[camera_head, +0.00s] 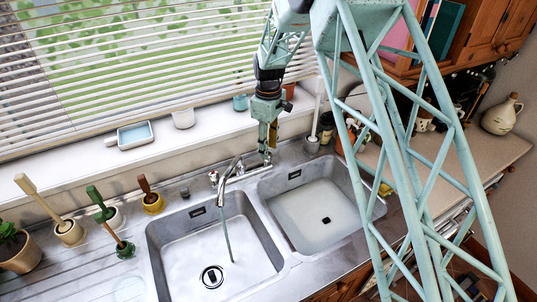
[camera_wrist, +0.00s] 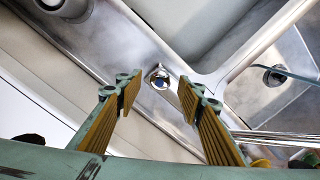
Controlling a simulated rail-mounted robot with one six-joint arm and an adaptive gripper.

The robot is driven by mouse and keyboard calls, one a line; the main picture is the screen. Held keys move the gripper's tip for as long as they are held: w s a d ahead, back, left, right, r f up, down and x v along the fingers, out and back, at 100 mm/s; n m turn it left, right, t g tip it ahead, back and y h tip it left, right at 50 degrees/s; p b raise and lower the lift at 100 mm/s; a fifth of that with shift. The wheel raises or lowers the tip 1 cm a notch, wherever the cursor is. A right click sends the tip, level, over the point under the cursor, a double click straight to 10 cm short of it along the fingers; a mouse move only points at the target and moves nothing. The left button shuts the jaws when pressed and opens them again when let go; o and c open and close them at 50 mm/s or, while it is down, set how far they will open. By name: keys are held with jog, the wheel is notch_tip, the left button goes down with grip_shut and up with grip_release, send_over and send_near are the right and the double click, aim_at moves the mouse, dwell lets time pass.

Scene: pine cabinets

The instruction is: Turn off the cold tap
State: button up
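The chrome mixer tap (camera_head: 232,168) stands behind the two sink basins, and a stream of water (camera_head: 228,235) runs from its spout into the left basin. The stream also shows in the wrist view (camera_wrist: 292,73). A round chrome tap knob with a blue mark (camera_wrist: 159,80) is in the middle of the wrist view. My gripper (camera_head: 269,145) points down at the right end of the tap. In the wrist view my gripper (camera_wrist: 158,98) is open, its two yellow-padded fingers apart on either side of the knob in the picture. Contact with the knob cannot be told.
The left basin (camera_head: 165,262) and the right basin (camera_head: 352,205) lie in front of the tap. A grey holder (camera_head: 311,146) and the windowsill (camera_head: 70,180) are close behind.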

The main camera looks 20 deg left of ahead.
jog(key=shift+f, duration=1.8)
jog(key=shift+c, duration=0.9)
jog(key=c, duration=0.7)
